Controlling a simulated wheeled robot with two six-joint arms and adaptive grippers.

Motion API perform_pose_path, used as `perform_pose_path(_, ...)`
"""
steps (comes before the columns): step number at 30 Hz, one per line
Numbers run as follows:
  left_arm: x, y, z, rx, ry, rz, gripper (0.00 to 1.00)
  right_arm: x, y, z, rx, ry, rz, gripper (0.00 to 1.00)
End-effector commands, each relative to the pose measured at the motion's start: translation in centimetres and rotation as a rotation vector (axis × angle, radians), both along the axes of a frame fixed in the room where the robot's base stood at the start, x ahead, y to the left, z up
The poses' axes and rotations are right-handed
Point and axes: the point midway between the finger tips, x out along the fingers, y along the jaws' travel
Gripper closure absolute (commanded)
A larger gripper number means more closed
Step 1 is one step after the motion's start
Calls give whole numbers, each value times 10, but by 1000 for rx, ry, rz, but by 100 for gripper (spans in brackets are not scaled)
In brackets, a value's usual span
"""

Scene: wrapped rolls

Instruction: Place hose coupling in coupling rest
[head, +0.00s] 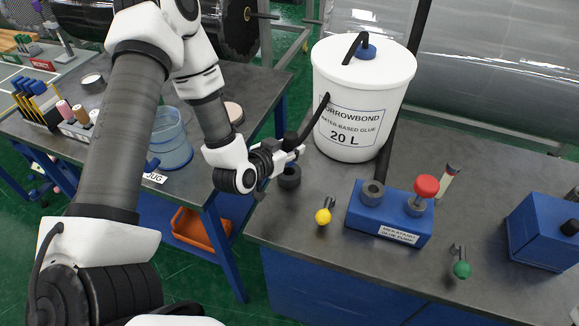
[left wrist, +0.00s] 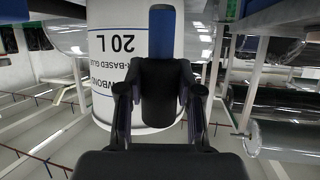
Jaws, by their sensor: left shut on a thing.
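My left gripper (head: 291,154) is shut on the dark hose coupling (head: 291,138), which joins the black hose coming from the white glue drum (head: 352,135). It is held above the bench's left edge. A short dark round cup (head: 289,177), seemingly the coupling rest, stands on the bench just below the gripper, apart from the coupling. In the left wrist view the black coupling (left wrist: 165,95) sits between the two fingers (left wrist: 160,120), with a blue part beyond it. The cup is not clearly visible there. My right gripper is not in view.
Yellow (head: 323,216) and green (head: 462,269) knobbed handles lie in front. A blue box (head: 545,230) is at right. A blue jug (head: 171,140) stands on the left table.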

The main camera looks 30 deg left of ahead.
Motion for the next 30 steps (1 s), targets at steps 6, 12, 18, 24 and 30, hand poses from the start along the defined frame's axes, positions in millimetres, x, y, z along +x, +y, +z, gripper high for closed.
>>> perform_pose_path(6, 0, 0, -37, 2, 2, -1, 100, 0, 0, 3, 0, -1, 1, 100)
perform_pose_path(12, 0, 0, -53, -1, -3, 0, 100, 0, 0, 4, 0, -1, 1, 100)
perform_pose_path(18, 0, 1, -56, -1, -2, 0, 100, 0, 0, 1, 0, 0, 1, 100)
perform_pose_path(24, 0, 0, -56, -1, -2, 0, 40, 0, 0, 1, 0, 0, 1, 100)
perform_pose_path(30, 0, 0, -56, -1, -2, 0, 40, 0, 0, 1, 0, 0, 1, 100)
